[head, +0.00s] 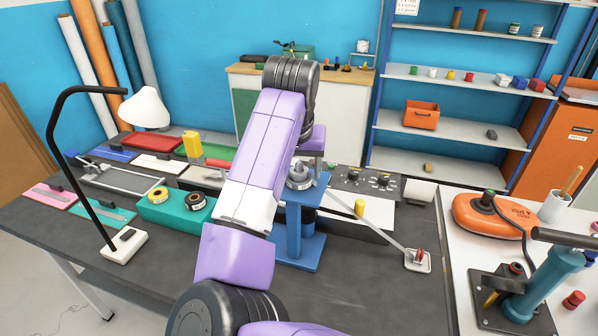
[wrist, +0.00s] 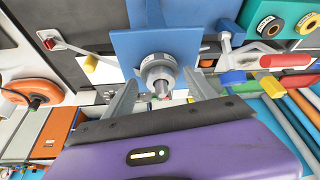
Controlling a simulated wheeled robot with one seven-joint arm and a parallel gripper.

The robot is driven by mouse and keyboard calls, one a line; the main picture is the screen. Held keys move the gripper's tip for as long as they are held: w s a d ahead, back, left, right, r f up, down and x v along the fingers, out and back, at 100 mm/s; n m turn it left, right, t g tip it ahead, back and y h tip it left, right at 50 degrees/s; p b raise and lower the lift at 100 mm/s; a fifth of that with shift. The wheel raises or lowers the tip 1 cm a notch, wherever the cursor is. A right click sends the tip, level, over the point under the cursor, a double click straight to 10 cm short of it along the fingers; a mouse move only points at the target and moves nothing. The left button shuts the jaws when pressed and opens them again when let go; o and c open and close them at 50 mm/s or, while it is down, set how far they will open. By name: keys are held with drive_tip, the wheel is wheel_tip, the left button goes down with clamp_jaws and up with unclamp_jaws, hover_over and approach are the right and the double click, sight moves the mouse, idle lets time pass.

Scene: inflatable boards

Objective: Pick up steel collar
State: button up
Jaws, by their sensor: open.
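The steel collar (head: 300,174) is a grey metal ring on top of the blue stand (head: 304,222), in the middle of the head view. In the wrist view the collar (wrist: 158,70) is seen against the stand's blue plate (wrist: 180,48), with a small reddish-tipped part showing at its middle. My gripper (wrist: 161,90) is open, with one grey finger on each side of the collar. A gap shows between each finger and the collar, and nothing is held. In the head view my purple arm hides most of the gripper.
A teal block (head: 171,212) with two rolls stands left of the blue stand. A thin rod with a small square end plate (head: 418,261) lies to the right, near a yellow piece (head: 359,208). A black lamp (head: 54,130) rises at left. The bench front (head: 370,285) is clear.

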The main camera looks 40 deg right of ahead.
clamp_jaws()
drive_tip(key=shift+r, duration=0.1)
